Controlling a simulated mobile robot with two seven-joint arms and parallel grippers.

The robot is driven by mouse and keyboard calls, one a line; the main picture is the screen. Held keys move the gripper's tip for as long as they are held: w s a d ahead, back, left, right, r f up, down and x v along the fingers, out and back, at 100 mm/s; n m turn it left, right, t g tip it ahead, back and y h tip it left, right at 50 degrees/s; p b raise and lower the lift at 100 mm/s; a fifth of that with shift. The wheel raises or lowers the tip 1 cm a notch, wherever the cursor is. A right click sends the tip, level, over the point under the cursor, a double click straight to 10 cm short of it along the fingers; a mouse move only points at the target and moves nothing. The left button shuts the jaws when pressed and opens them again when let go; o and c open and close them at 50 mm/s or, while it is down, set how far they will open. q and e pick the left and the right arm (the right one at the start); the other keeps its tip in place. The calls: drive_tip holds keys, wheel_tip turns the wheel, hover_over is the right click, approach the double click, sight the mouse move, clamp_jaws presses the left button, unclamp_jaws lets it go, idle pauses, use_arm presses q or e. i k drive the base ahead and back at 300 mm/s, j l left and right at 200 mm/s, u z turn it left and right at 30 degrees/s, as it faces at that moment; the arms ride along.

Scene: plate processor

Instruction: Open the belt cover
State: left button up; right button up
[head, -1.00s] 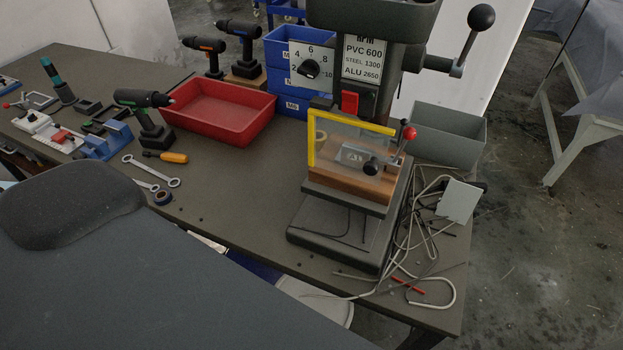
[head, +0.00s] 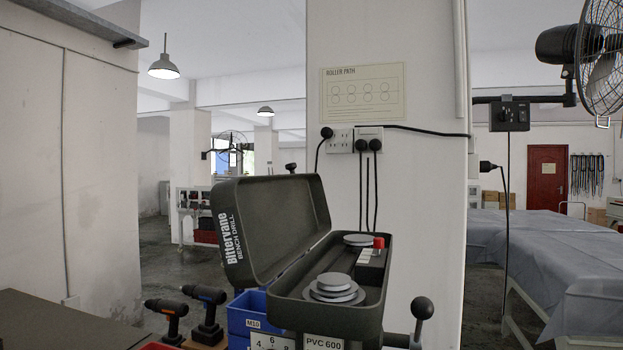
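The belt cover (head: 272,222) is a dark grey lid marked "Bittervane Bench Drill". It stands raised and tilted back to the left of the drill's belt housing (head: 328,320). Inside the open housing are a stepped grey pulley (head: 333,288) at the front and another pulley (head: 358,240) behind it. A small block with a red button (head: 379,243) sits at the right of the housing. The lid's hinge is not clear to see. Neither of my grippers is in view.
Two cordless drills (head: 166,312) stand at the lower left beside blue bins (head: 245,312). A lever with a black ball knob (head: 421,308) rises at the right. A pillar (head: 400,200) with sockets, cables and a "Roller Path" sheet (head: 362,94) stands behind.

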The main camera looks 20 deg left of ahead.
sight(263, 224)
drive_tip(key=k+j+z, duration=0.1)
drive_tip(key=j+z, duration=0.15)
drive_tip(key=z, duration=0.2)
drive_tip(key=k+j+z, duration=0.15)
drive_tip(key=z, duration=0.3)
drive_tip(key=k+j+z, duration=0.45)
drive_tip(key=k+j, duration=0.5)
drive_tip(key=k, duration=0.15)
drive_tip(key=k+j, duration=0.3)
drive_tip(key=k, duration=0.2)
drive_tip(key=k+j+z, duration=0.1)
drive_tip(key=k+j, duration=0.2)
drive_tip(key=k, duration=0.15)
